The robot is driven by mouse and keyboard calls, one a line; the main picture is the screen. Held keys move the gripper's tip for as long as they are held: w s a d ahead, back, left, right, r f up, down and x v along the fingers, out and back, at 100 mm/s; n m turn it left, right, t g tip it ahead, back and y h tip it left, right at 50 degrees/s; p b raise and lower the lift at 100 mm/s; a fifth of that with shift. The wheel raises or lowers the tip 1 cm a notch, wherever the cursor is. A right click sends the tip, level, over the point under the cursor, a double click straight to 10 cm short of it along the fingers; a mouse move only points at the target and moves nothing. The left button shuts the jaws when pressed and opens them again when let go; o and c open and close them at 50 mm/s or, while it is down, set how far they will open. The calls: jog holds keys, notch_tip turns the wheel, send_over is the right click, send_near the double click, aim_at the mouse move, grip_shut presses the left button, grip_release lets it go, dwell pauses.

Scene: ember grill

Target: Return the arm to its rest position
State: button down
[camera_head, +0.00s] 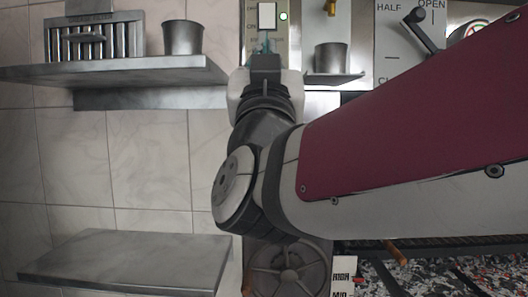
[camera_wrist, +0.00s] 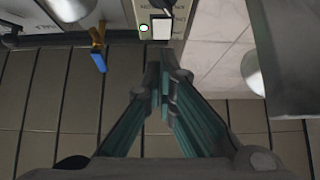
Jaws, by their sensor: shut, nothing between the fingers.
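My gripper (camera_head: 265,45) is at the top middle of the head view, in front of a control panel. In the wrist view its fingers (camera_wrist: 162,75) meet at the tips, with nothing between them. My arm reaches in from the right and covers much of the middle of the head view. The panel has a white rocker switch (camera_head: 267,15) and a lit green lamp (camera_head: 283,16) beside it. The switch (camera_wrist: 161,28) and lamp (camera_wrist: 143,28) also show just past the fingertips in the wrist view. I cannot tell whether the fingertips touch the panel.
A wall shelf (camera_head: 150,76) at the left bears a slotted rack (camera_head: 95,40) and a metal cup (camera_head: 183,37). Another cup (camera_head: 331,57) stands right of my gripper. A lever (camera_head: 420,30) is at the upper right. Coals (camera_head: 440,275) lie lower right. The tiled left wall is bare between shelves.

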jog(key=d+f+n+g+y, duration=0.15)
jog(key=f+g, duration=0.25)
jog(key=f, duration=0.4)
jog(key=d+f+n+g+y, duration=0.1)
jog(key=d+f+g, duration=0.25)
jog(key=f, duration=0.35)
jog(key=d+f+n+g+y, duration=0.2)
jog(key=f+g, duration=0.3)
jog(key=f, duration=0.3)
jog(key=s+d+f+m+g+h, duration=0.2)
jog(key=s+d+f+g, duration=0.2)
jog(key=s, duration=0.5)
jog(key=s+d+f+m+g+h, duration=0.1)
jog(key=s+d+f+m+g, duration=0.1)
jog(key=s+d+f+g, duration=0.3)
jog(key=s+d+f, duration=0.3)
jog(key=s+f, duration=0.1)
jog(key=f, duration=0.2)
jog(key=shift+s+f+h, duration=0.2)
jog(key=shift+h, duration=0.15)
